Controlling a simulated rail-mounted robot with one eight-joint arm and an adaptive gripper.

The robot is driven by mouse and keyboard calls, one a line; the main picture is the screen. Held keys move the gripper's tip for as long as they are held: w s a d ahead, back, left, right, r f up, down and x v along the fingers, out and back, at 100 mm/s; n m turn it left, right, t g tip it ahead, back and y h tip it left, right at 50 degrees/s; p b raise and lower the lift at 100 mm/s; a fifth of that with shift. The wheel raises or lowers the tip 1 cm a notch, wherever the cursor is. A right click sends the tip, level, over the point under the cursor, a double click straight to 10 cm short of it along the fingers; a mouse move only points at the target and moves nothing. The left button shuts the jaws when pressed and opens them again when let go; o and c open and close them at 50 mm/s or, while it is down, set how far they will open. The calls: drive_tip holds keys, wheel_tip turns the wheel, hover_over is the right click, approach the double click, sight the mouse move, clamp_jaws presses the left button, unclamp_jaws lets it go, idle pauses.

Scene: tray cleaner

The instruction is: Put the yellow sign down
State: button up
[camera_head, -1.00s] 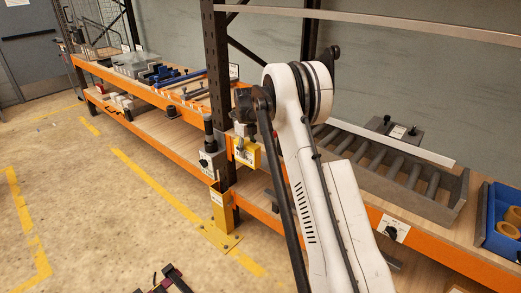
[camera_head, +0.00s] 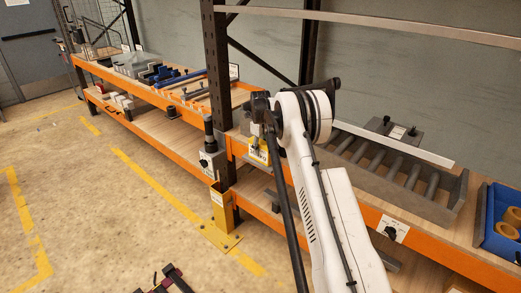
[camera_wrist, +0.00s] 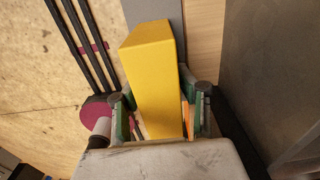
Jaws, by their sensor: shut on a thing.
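The yellow sign (camera_wrist: 153,75) is a block-like yellow piece in the wrist view, standing between the two fingers of my gripper (camera_wrist: 162,107). The fingers, with green inner faces, press on its sides, and its lower end is hidden by the gripper body. In the head view the sign (camera_head: 259,157) shows small, with a white label, hanging at the shelf front just right of the dark upright. My gripper (camera_head: 257,138) is partly hidden there by my own arm. I cannot tell whether the sign touches the shelf.
The orange shelf edge (camera_head: 368,213) runs below. A grey roller tray (camera_head: 425,190) and a blue bin (camera_head: 499,228) occupy the shelf at right.

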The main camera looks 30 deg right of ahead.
drive_tip(key=shift+f, duration=0.15)
drive_tip(key=o, duration=1.3)
drive_tip(key=shift+c, duration=0.2)
